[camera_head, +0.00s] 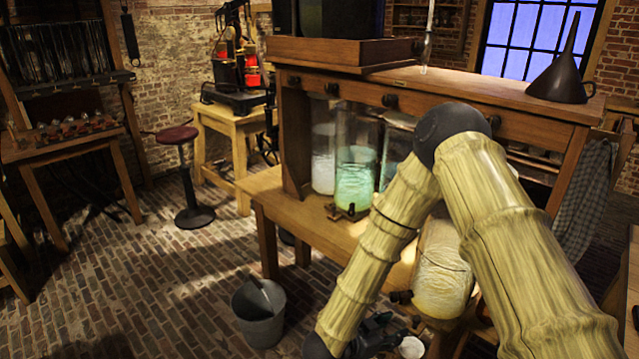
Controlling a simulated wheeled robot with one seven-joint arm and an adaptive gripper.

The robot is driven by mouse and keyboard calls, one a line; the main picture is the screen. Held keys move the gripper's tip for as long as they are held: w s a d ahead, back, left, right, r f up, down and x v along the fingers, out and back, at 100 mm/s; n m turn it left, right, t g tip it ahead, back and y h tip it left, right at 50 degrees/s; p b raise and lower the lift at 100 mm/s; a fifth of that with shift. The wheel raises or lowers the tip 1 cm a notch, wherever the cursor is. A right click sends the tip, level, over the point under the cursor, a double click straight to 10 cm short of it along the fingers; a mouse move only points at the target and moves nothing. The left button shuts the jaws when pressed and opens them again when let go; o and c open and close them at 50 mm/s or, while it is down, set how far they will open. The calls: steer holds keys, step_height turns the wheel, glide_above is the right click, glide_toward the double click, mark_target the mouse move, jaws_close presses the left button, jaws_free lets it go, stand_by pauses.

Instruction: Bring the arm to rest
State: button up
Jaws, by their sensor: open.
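My arm, pale and bamboo-like with black joints, rises from the lower right and bends at a black elbow in front of the wooden bench. Its forearm slopes down to the lower left. My gripper (380,335) is a dark shape low in the picture, partly hidden behind the forearm and open. No object shows between its fingers. A glass jar lying on its side (442,275) is just above and to the right of it, partly covered by the arm. A small white round thing (411,347) is close to the right of the gripper.
Upright glass jars (356,180) with greenish contents stand under the bench shelf (440,85). A dark funnel (562,75) sits on top. A grey bucket (260,315) stands on the brick floor, left of my gripper. A stool (182,175) is farther back. The floor at left is mostly clear.

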steer(key=s+f+n+y, duration=0.75)
steer(key=s+f, duration=0.35)
steer(key=f, duration=0.4)
steer(key=s+f+n+g+y, duration=0.2)
steer(key=s+g, duration=0.1)
steer(key=s, duration=0.7)
steer(key=s+f+n+g+y, duration=0.2)
steer(key=s+n+g, duration=0.1)
steer(key=s, duration=0.7)
steer(key=shift+s+f, duration=0.15)
steer(key=shift+s, duration=0.1)
